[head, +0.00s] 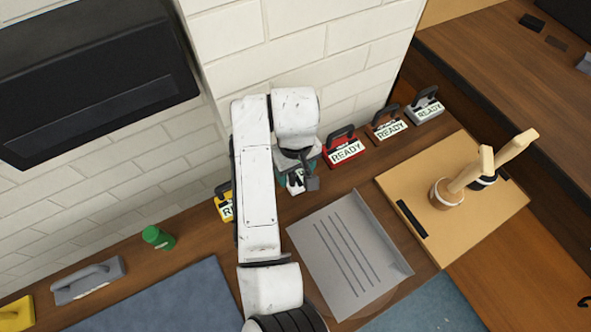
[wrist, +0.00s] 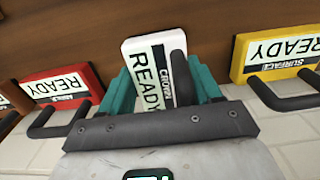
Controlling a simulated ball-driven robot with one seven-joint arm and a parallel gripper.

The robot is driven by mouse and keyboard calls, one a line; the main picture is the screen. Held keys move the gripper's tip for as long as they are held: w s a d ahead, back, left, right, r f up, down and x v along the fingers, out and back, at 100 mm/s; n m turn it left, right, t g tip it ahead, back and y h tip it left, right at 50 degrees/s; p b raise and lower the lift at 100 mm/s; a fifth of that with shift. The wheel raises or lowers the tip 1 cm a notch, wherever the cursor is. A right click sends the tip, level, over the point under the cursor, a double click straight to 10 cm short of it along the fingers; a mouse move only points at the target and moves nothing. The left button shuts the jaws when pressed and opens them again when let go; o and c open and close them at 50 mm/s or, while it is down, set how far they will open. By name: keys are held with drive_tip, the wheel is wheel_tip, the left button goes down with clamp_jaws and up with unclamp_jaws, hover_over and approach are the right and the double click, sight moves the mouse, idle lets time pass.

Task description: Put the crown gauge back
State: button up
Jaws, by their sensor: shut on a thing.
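The crown gauge (wrist: 155,70) is a white block with a "READY" label, a dark "CROWN" strip and a dark handle. In the wrist view it sits between the teal jaws of my gripper (wrist: 165,95), which is shut on it. In the head view the crown gauge (head: 296,183) shows below my wrist, between the yellow and red gauges; my arm hides much of my gripper. I cannot tell whether the gauge touches the bench.
The yellow surface gauge (head: 225,207) and red gauge (head: 345,150) stand on either side. Two more gauges (head: 388,126) (head: 426,106) continue the row to the right. A grey sheet-metal tray (head: 375,235) lies in front. A brick wall (head: 330,45) rises behind.

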sight(296, 173)
drive_tip(key=shift+f, duration=0.45)
drive_tip(key=o, duration=1.3)
drive_tip(key=shift+f, duration=0.15)
drive_tip(key=shift+o, duration=0.2)
wheel_tip(296, 173, up, 12)
drive_tip(key=p, duration=0.1)
drive_tip(key=shift+p, duration=0.3)
